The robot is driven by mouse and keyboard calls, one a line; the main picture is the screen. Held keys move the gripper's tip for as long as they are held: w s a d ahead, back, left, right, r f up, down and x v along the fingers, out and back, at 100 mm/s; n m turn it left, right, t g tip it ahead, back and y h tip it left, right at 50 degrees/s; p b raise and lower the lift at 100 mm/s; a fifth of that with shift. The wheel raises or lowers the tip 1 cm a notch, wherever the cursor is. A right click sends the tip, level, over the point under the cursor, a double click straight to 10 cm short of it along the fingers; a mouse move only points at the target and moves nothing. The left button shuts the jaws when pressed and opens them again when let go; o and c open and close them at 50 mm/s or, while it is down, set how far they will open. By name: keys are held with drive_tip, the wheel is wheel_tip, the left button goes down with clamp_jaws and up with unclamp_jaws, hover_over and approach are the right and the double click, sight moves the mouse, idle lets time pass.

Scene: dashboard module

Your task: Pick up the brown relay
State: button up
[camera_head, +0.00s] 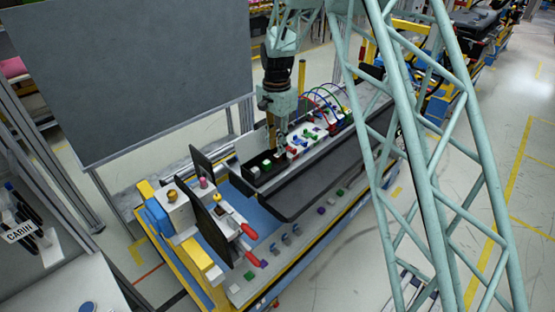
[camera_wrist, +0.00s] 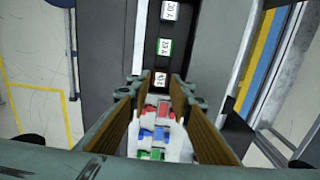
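My gripper (camera_head: 278,142) hangs pointing down over the dashboard module in the head view. In the wrist view my gripper (camera_wrist: 153,82) is open, its two brown-padded fingers apart. A small relay with a white label (camera_wrist: 160,79) shows at the gap between the fingertips, in line with a row of relays in a black holder. Its body colour is hard to make out, so I cannot tell for sure that it is the brown one. No contact with the fingers is clear. In the head view the gripper partly hides this end of the row.
Two more labelled relays, one green-edged (camera_wrist: 165,47) and one at the top (camera_wrist: 167,12), sit in the holder (camera_head: 262,180). Red, blue and green parts (camera_wrist: 158,135) lie on a white block beyond the fingers.

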idle(0.4)
drive_tip(key=shift+w+d+f+p, duration=0.15)
drive_tip(key=shift+f+p, duration=0.4)
drive_tip(key=shift+f, duration=2)
drive_tip(key=shift+c, duration=0.7)
drive_tip(key=shift+c, duration=1.4)
drive_tip(key=shift+w+r, duration=0.1)
wheel_tip(320, 180, up, 10)
drive_tip(key=b, duration=0.1)
